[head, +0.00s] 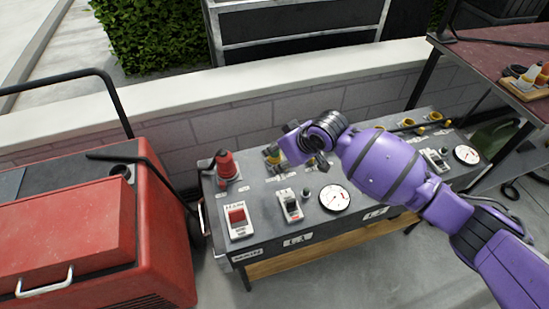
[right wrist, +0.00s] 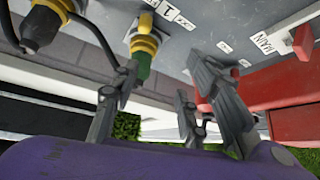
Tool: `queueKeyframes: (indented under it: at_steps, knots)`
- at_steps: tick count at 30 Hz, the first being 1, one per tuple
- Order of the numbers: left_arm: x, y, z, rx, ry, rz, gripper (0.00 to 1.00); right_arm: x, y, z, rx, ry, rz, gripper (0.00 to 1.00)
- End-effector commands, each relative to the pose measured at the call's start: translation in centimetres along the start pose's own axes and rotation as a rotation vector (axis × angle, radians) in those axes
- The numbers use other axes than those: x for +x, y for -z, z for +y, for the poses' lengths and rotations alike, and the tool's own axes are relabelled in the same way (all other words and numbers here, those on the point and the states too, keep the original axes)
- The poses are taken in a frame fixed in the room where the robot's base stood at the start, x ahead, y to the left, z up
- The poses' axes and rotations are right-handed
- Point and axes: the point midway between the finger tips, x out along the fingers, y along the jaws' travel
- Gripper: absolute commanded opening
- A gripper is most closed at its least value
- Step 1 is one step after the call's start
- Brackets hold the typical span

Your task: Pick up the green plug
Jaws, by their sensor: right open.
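The green plug (right wrist: 144,66) sits in a yellow socket (right wrist: 146,44) on the grey panel, as the right wrist view shows. One finger is close to the green plug, which appears between the fingers but nearer that one. Whether they touch, I cannot tell. My left gripper is not in view.
A black plug (right wrist: 42,24) is near the green one. A red machine (head: 160,230) stands left, a dark red table (head: 500,65) right, and a low wall (head: 220,130) behind.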

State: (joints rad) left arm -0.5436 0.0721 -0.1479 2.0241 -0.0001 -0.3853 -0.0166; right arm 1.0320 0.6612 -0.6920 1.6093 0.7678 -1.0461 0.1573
Motion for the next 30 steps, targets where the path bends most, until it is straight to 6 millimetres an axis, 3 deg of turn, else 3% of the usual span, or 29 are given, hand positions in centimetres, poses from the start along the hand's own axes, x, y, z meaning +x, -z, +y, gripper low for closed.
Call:
queueKeyframes:
  at_steps: [3, 8, 24, 30]
  knots:
    - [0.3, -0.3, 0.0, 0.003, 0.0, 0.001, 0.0, -0.8, 1.4, 1.9, -0.007, -0.019, -0.052, 0.41]
    - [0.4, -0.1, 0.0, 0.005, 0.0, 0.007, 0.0, -1.0, 2.1, 2.7, -0.006, -0.025, -0.082, 0.41]
    - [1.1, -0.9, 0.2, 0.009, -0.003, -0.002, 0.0, 5.7, 1.9, 3.1, -0.005, -0.026, -0.081, 0.41]
    - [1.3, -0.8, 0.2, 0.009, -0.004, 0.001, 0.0, 6.3, 1.9, 3.2, -0.007, -0.026, -0.078, 0.41]
